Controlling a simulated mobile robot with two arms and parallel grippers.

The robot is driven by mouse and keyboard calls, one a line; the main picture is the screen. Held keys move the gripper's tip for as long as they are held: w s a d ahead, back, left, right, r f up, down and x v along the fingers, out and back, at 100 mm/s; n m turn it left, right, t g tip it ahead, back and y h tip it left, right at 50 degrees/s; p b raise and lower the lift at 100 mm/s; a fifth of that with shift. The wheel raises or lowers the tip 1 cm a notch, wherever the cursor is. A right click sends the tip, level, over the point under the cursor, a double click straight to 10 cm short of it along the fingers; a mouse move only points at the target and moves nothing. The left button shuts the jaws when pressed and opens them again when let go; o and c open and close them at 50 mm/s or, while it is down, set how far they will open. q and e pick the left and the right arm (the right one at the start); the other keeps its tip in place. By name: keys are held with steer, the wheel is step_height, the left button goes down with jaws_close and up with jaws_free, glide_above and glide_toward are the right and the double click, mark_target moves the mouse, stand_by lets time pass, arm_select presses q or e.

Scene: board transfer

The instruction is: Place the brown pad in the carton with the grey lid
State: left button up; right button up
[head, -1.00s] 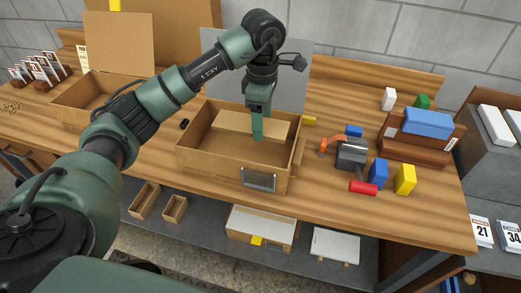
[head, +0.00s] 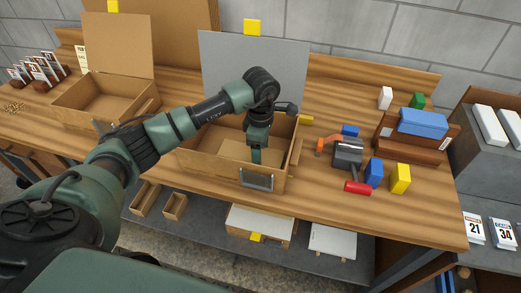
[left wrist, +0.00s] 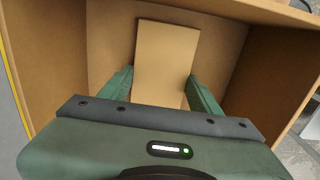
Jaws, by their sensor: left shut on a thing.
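The brown pad (head: 234,150) is a flat tan board inside the carton with the grey lid (head: 212,172). The grey lid (head: 285,70) stands upright behind that carton. My left gripper (head: 256,157) reaches down into the carton and is shut on the pad. In the left wrist view the pad (left wrist: 166,55) lies between the two green fingers (left wrist: 160,75), with the carton's walls around it. The pad looks low in the carton; whether it touches the floor I cannot tell. My right gripper is not in view.
A second open carton (head: 85,112) with a brown lid (head: 118,43) stands at the left. To the right are a grey and orange tool (head: 347,156), a red cylinder (head: 357,188), blue and yellow blocks (head: 401,178), and a blue box (head: 423,122) on brown boxes.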

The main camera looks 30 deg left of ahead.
arm_select(q)
steer(key=shift+f, duration=0.15)
steer(key=o, duration=1.3)
steer(key=shift+r+b, duration=1.6)
steer(key=shift+r, duration=4.55)
